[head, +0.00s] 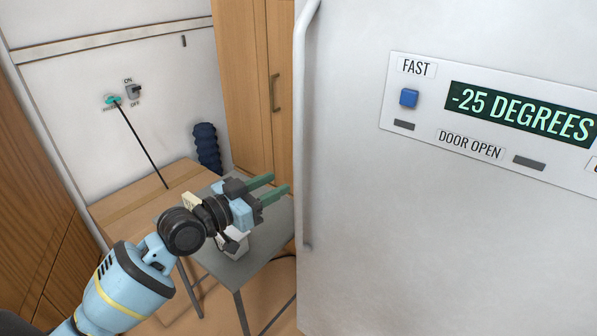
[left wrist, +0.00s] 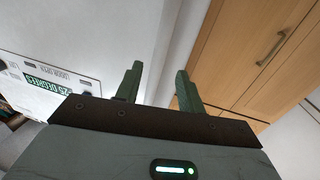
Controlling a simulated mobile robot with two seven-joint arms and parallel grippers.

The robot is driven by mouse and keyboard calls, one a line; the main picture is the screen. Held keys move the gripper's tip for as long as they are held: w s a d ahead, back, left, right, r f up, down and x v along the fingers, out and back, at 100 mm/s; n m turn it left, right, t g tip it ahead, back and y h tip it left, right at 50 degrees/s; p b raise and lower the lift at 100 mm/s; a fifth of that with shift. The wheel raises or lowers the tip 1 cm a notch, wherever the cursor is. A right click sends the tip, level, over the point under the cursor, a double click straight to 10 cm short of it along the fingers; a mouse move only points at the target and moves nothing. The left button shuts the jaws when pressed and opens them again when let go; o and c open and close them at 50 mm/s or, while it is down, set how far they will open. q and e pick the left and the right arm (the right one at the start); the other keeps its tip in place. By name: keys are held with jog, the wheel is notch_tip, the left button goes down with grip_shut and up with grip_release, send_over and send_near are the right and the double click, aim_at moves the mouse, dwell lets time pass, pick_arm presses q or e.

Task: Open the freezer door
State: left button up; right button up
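The white freezer door (head: 400,230) fills the right of the head view and looks closed. Its long vertical white handle (head: 302,130) runs along the door's left edge. My left gripper (head: 281,187) is left of the handle's lower part, with its two green fingers apart and nothing between them. In the left wrist view the open fingers (left wrist: 158,88) point toward the freezer's edge, and the pale freezer front (left wrist: 95,35) is on the left. I cannot tell the exact gap between fingers and handle. My right gripper is not in view.
A control panel (head: 490,120) with a blue button and a "-25 DEGREES" display is on the freezer. A wooden cabinet (head: 252,75) stands behind, left of the freezer.

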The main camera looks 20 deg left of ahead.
aim_at(295, 174)
pick_arm(q)
jog(key=shift+x, duration=3.95)
grip_shut()
